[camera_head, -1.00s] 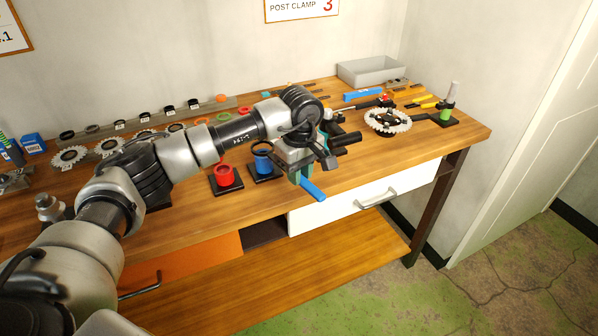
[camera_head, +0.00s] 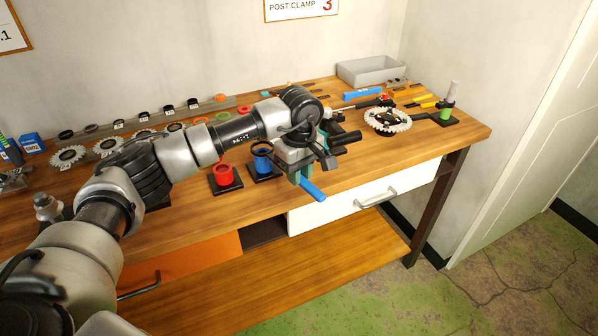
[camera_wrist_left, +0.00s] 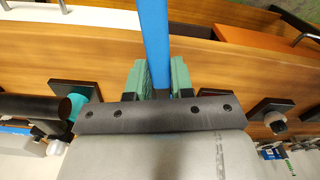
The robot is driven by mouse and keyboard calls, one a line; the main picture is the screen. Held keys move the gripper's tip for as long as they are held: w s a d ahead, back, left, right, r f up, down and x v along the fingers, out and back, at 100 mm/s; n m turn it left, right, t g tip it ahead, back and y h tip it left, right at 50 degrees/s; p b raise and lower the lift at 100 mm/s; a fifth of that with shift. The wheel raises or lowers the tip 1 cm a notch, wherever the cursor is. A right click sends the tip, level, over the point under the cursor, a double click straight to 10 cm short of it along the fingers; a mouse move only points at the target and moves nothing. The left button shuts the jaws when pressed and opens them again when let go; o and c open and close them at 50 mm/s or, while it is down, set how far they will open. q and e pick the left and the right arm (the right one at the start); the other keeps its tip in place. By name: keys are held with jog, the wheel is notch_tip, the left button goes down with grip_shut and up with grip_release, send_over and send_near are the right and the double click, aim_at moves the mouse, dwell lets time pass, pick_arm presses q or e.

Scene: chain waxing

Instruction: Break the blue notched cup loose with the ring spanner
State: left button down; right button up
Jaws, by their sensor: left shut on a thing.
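My left gripper (camera_head: 300,179), with green fingers, is shut on a blue bar-like handle (camera_head: 313,191), which I take to be the ring spanner. The handle points toward the front edge of the bench. A blue cup (camera_head: 263,162) stands on a black square base just left of the gripper in the head view, apart from the handle. Its notches are too small to make out. My right gripper is not in view.
A red cup (camera_head: 223,174) on a black base stands left of the blue one. A toothed chainring (camera_head: 387,121), a grey bin (camera_head: 370,71) and a green-banded post (camera_head: 446,114) are at the right. The front right of the bench top (camera_head: 400,163) is clear.

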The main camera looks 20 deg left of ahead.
pick_arm(q)
jog(key=shift+f+b, duration=0.7)
jog(key=shift+f, duration=0.15)
jog(key=c, duration=1.6)
grip_release()
grip_shut()
jog(key=shift+w+d+n+b, duration=0.2)
jog(key=shift+w+n, duration=0.25)
jog(key=shift+w, duration=0.1)
jog(key=shift+w+d+n+b, duration=0.15)
jog(key=shift+w+d+n, duration=0.05)
jog(key=shift+w+n, duration=0.3)
jog(key=shift+w, duration=0.15)
